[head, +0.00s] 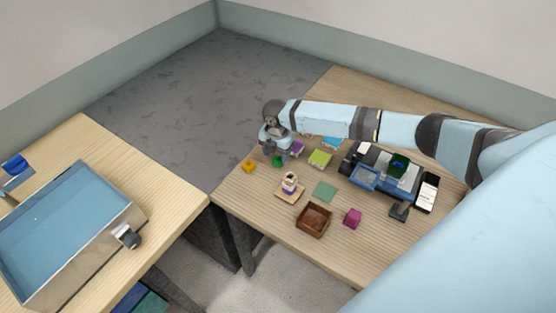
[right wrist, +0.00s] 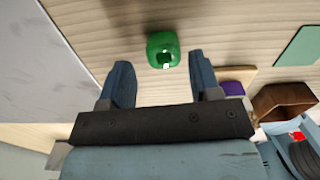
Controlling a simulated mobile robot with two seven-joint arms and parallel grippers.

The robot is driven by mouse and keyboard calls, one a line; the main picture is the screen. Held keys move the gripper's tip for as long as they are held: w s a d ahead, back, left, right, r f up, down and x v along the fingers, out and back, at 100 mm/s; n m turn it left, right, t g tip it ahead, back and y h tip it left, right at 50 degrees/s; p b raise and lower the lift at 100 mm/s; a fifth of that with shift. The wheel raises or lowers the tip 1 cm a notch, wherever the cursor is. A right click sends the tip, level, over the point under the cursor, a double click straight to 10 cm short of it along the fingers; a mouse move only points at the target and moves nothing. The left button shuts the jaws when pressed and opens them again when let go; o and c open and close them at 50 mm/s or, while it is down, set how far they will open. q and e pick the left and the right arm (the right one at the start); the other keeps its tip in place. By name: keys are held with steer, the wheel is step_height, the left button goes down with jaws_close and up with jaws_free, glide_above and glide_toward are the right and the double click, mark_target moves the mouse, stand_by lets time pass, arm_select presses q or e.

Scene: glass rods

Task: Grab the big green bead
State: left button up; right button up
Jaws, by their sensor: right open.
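The big green bead (right wrist: 163,49) sits on the wooden table, just beyond and between my open fingers in the right wrist view. In the head view the bead (head: 279,161) shows partly, right below my right gripper (head: 277,150). My right gripper (right wrist: 158,85) is open and empty, with its two blue fingers apart on either side of the bead's line. The fingers do not touch the bead in the wrist view. My left gripper is not in view.
A yellow bead (head: 249,166) lies left of the green one. A purple block (head: 297,147) and a lime block (head: 319,158) stand to its right. A brown box (head: 314,220), a green mat (head: 325,191) and a magenta bead (head: 352,217) lie nearer. The table's left edge is close.

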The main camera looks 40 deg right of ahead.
step_height(320, 180, down, 2)
steer(key=shift+f, duration=0.1)
steer(key=c, duration=0.8)
